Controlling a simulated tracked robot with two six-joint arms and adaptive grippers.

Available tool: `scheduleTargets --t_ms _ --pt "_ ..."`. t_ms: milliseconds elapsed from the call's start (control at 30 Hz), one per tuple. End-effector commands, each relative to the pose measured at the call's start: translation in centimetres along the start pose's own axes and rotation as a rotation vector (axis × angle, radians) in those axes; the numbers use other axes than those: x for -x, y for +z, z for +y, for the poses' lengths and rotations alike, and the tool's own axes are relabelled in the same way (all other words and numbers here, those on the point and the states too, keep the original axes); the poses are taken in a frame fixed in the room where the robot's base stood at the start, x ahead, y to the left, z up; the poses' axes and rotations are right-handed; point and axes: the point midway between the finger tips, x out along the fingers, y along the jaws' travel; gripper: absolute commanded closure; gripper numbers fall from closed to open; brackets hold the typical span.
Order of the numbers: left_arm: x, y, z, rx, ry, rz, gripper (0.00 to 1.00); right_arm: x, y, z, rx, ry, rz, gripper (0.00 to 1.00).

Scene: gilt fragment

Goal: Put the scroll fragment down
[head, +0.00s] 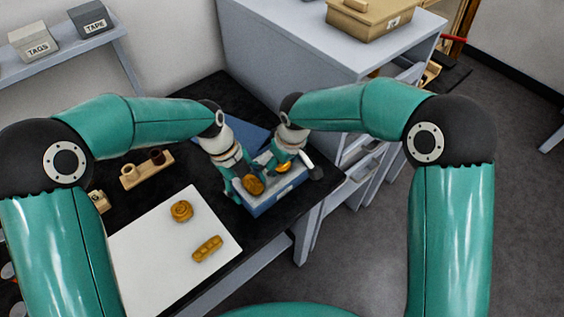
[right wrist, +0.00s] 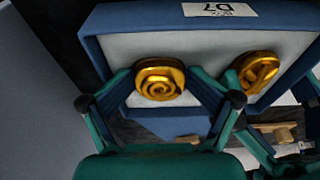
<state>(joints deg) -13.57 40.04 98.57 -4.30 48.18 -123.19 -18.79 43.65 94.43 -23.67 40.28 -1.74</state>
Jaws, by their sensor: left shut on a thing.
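A gold fragment with a spiral (right wrist: 160,80) shows between the two fingers of my right gripper (right wrist: 160,72), over the white lining of the blue box (right wrist: 120,37). Whether the fingers press on it, or it rests on the lining, I cannot tell. In the head view my right gripper (head: 284,163) is over the far part of the box (head: 275,201), with a bit of gold (head: 284,168) at its tips. My left gripper (head: 246,187) is shut on another gold fragment (head: 254,186) at the box's near left; its raised relief shows in the right wrist view (right wrist: 257,72).
A white board (head: 150,250) holds a round gold piece (head: 181,211) and a long gold piece (head: 207,249). A wooden holder (head: 147,168) stands behind it. A grey cabinet (head: 300,50) rises behind the box. Both grippers are close together over the box.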

Motion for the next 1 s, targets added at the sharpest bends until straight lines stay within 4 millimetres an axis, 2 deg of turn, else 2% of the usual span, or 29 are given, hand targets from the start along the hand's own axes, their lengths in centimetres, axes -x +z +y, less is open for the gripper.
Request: scheduleTargets --t_ms 33,133,267,700,833,1000 --pt "-0.7 -0.1 0.3 -0.001 0.01 0.007 0.67 -0.2 0.2 -0.1 0.0 -0.001 -0.005 0.24" --pt "-0.7 -0.1 0.3 -0.001 0.01 0.006 0.67 0.1 0.0 0.0 0.001 -0.001 -0.003 0.24" --pt "-0.6 -0.1 0.3 -0.002 0.009 0.005 0.67 1.5 -0.3 0.0 0.0 0.001 0.002 0.24" --pt "-0.6 0.0 0.2 -0.003 0.008 0.003 0.67 10.3 -0.4 0.0 0.0 0.002 0.007 0.24" --pt "-0.6 0.0 0.2 -0.003 0.008 0.003 0.67 12.1 -0.4 0.0 0.001 0.002 0.006 0.24" --pt "-0.6 0.0 0.2 -0.003 0.007 0.002 0.67 13.2 -0.3 0.0 0.001 0.002 0.004 0.24"
